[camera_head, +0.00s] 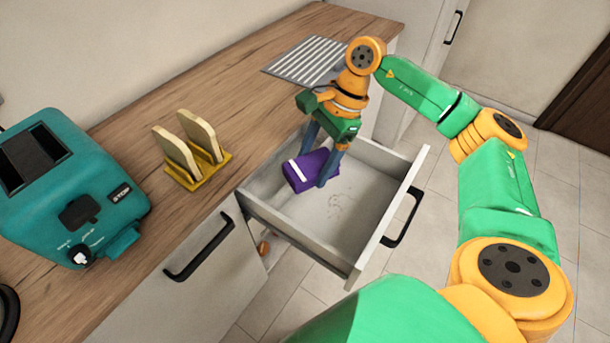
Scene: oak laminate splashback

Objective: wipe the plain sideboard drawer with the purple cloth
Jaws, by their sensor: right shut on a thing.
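The plain sideboard drawer (376,216) is pulled open under the wooden top, with a black handle on its front. Its pale inside shows a patch of thin dark marks on the floor right of the cloth. My right gripper (317,171) reaches down into the drawer. It is shut on the purple cloth (305,171), which looks like a folded block with a white stripe. The cloth is at the drawer's inner side; I cannot tell for sure whether it touches the floor. My left gripper is not in view.
A teal toaster (75,190) and a yellow rack with bread-like slices (200,165) stand on the wooden top (240,60). A grey ribbed panel (308,60) lies behind the gripper. A closed front with a black handle (200,248) is left of the drawer. Tiled floor is free at right.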

